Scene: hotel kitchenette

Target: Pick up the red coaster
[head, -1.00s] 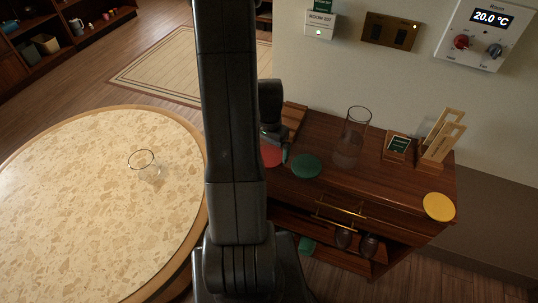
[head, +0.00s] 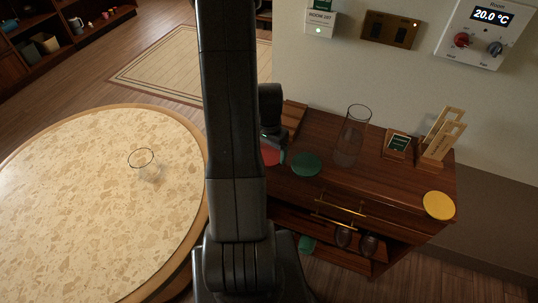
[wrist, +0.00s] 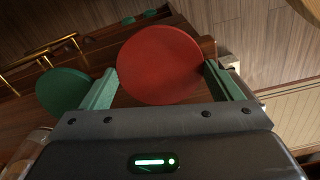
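The red coaster (head: 270,156) lies on the left part of the wooden cabinet top, partly hidden behind my arm in the head view. In the wrist view the red coaster (wrist: 160,65) shows as a whole disc between the tips of my two teal fingers. My gripper (wrist: 162,70) is open around it, with one finger close to each side of the rim. I cannot tell whether they touch it. In the head view my gripper (head: 272,148) is low over the coaster, and one finger is hidden by my arm.
A green coaster (head: 306,164) lies just right of the red one, and a clear glass cylinder (head: 351,136) stands beyond it. A yellow coaster (head: 439,205) lies at the cabinet's right corner. Wooden holders (head: 441,140) stand at the back right. A round table (head: 80,200) is at left.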

